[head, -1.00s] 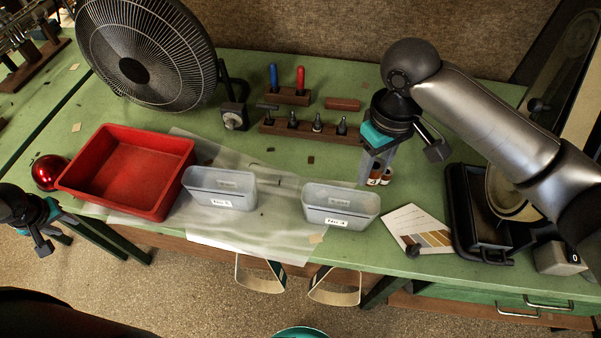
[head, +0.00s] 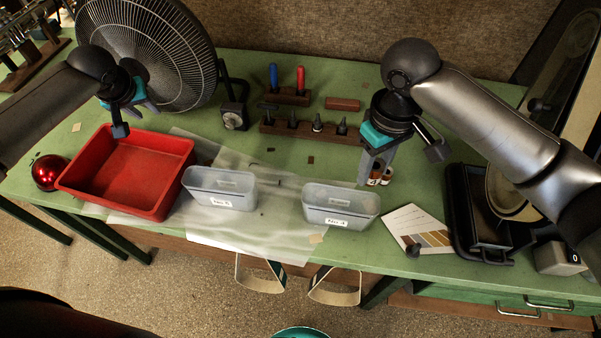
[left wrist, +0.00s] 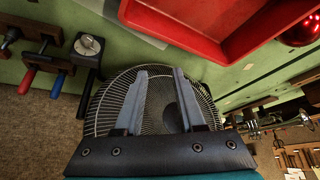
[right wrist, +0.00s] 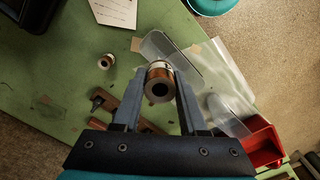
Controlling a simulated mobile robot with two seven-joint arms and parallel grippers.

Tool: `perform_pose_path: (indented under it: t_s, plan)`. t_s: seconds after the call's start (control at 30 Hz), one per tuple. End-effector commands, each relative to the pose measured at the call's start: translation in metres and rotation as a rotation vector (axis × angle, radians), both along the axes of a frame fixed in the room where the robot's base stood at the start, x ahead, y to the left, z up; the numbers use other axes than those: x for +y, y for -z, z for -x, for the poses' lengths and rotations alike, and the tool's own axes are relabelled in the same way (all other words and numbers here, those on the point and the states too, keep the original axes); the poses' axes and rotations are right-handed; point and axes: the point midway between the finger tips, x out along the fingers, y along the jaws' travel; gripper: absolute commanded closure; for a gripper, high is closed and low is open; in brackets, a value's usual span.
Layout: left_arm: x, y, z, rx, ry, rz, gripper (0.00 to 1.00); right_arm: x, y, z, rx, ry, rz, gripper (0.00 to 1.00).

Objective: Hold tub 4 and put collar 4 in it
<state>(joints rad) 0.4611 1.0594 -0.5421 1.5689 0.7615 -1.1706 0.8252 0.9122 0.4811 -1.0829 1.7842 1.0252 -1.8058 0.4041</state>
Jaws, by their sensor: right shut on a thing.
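Tub 4 (head: 342,205), a translucent grey tub with a label that seems to read No. 4, stands upright on the bench. It also shows behind my right fingers in the right wrist view (right wrist: 180,62). My right gripper (head: 374,172) is shut on a copper-coloured collar (right wrist: 158,84) with a dark bore, held just behind and right of the tub. I cannot read a number on this collar. A second collar (right wrist: 106,61) stands on the bench beside it. My left gripper (head: 135,118) is open and empty, above the bench behind the red tray, in front of the fan.
A second tub (head: 222,187) stands left of tub 4, beside the red tray (head: 165,210). A fan (head: 145,55) and tool racks (head: 310,132) stand behind. A colour card (head: 418,230) and black tray (head: 480,230) lie right. The mat between the tubs is clear.

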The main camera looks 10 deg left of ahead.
Motion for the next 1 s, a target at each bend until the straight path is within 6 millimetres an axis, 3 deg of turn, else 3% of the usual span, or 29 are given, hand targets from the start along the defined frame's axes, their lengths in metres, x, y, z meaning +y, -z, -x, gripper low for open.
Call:
perform_pose_path:
  t_s: [0.03,0.3,0.5,0.7,0.8,1.0]
  plan:
    - [-0.025,0.013,0.000,0.032,0.029,0.020,0.61,0.000,0.000,0.000,-0.001,0.000,-0.001,1.00]
    - [-0.137,0.055,0.015,0.200,0.171,0.074,0.61,0.000,0.000,0.000,-0.001,0.000,-0.001,1.00]
    - [-0.219,0.066,0.033,0.308,0.284,0.108,0.61,0.000,0.000,0.000,-0.001,0.000,-0.001,1.00]
    - [-0.294,0.062,0.055,0.402,0.399,0.135,0.61,0.000,0.000,0.000,-0.001,0.000,-0.001,1.00]
    - [-0.324,0.056,0.066,0.438,0.447,0.146,0.61,0.000,0.000,0.000,-0.001,0.000,-0.001,1.00]
    - [-0.357,0.046,0.080,0.482,0.506,0.155,0.61,0.000,0.000,0.000,-0.001,0.000,-0.001,1.00]
